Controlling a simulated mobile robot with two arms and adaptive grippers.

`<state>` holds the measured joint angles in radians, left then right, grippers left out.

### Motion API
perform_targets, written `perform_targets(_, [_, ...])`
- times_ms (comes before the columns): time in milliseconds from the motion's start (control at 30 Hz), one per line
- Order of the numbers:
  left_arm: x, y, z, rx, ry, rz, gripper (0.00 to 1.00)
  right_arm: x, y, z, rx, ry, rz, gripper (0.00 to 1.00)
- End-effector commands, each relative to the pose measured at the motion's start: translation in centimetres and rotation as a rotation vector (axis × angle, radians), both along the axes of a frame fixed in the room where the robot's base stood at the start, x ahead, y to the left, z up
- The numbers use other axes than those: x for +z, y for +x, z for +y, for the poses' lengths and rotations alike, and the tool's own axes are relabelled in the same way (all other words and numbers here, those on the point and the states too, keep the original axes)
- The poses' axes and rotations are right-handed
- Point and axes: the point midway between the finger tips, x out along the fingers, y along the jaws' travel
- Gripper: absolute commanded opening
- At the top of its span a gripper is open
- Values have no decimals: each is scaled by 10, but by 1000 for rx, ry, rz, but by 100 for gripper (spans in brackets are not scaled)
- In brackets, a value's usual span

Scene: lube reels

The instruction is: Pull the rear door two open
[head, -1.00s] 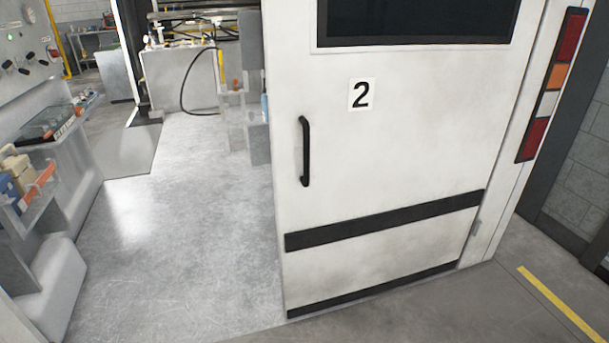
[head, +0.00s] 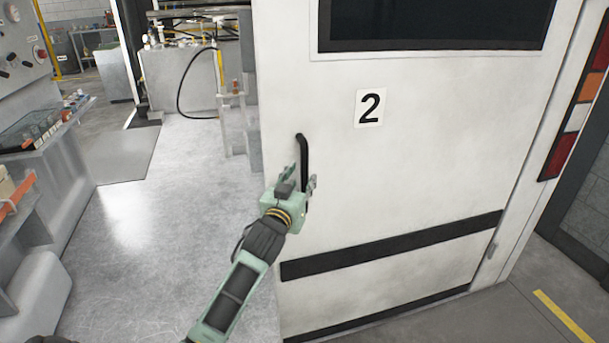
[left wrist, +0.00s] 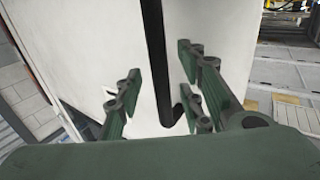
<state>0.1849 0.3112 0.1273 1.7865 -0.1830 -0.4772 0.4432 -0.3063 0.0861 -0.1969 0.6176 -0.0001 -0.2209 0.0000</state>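The rear door two (head: 400,165) is a white panel with a black "2" label (head: 370,108), a dark window and a black stripe. Its black vertical handle (head: 303,150) is near the left edge. My left gripper (head: 306,176) is at the handle's lower part. In the left wrist view, the open fingers (left wrist: 160,68) stand on either side of the handle (left wrist: 155,50), with gaps between them and the bar. The head view does not clearly show whether the door is ajar. My right gripper is not in view.
Left of the door, a grey floor (head: 150,230) lies open inside. A workbench side with trays (head: 40,130) and a gauge panel (head: 20,50) line the left. Tail lights (head: 575,117) are right of the door. A yellow line (head: 563,318) marks the ground.

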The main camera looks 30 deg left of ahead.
Motion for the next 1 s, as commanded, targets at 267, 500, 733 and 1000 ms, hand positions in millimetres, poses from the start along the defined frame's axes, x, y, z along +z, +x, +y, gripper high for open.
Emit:
perform_targets(267, [0,29,8,0,1,1,36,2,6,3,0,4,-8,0])
perform_targets(500, [-1,31,8,-1,1,1,36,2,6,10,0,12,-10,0])
perform_targets(733, [-1,30,8,-1,1,1,21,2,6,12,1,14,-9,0])
perform_targets(1000, [-1,30,8,-1,1,1,0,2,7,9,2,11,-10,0])
